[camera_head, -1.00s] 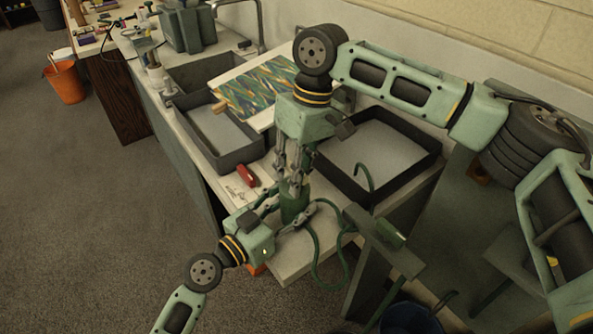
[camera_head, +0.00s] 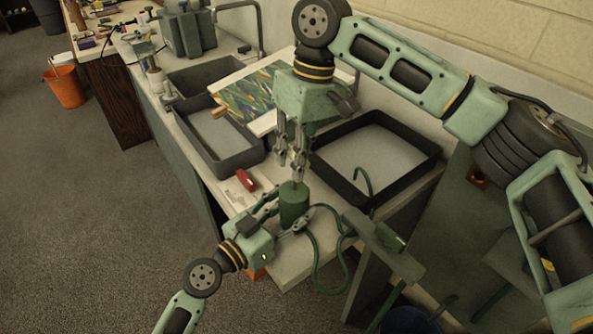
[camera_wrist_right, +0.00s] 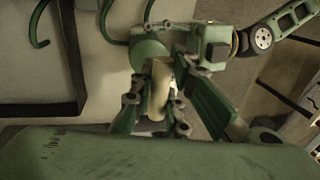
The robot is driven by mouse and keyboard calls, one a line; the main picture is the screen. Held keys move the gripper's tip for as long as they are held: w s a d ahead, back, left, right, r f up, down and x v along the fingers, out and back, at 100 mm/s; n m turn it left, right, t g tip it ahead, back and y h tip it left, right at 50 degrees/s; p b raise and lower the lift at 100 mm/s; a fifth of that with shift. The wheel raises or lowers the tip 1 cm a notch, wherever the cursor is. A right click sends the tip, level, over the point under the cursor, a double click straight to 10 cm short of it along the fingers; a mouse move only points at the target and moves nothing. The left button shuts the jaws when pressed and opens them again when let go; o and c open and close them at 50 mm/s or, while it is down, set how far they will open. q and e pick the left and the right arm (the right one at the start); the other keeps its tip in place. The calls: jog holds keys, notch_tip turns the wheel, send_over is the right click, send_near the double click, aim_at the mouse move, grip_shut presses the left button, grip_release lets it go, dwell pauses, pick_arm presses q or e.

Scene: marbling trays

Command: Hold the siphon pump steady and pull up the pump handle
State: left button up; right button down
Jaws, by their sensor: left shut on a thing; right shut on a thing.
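The siphon pump (camera_head: 294,207) is a dark green upright cylinder near the front end of the counter. My left gripper (camera_head: 287,217) is shut on its body from the lower left. My right gripper (camera_head: 299,172) points down above the pump and is shut on the pump handle. In the right wrist view the pale handle (camera_wrist_right: 160,90) lies between the right fingers (camera_wrist_right: 157,108), with the green pump top (camera_wrist_right: 150,53) beyond it. The green hose (camera_head: 316,268) loops from the pump over the counter's front edge, and a hooked tube end shows over the right tray.
A dark tray (camera_head: 437,158) with pale liquid stands right of the pump, and a grey tray (camera_head: 213,168) stands to the left. A marbled sheet on a board (camera_head: 232,82) lies behind. A red object (camera_head: 246,180) lies on the counter. A dark bucket (camera_head: 408,318) stands at lower right.

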jog(key=shift+s+a+r, duration=0.1)
jog(key=shift+a+r, duration=0.05)
jog(key=shift+r, duration=0.25)
jog(key=c, duration=1.7)
grip_release()
pick_arm(q)
jog(key=shift+f, duration=0.1)
pick_arm(e)
jog(key=r, duration=0.4)
jog(key=w+d+r, duration=0.1)
jog(key=r, duration=0.2)
jog(key=d+r, duration=0.1)
jog(key=r, duration=0.3)
jog(key=shift+w+r, duration=0.2)
jog(key=shift+r, duration=0.15)
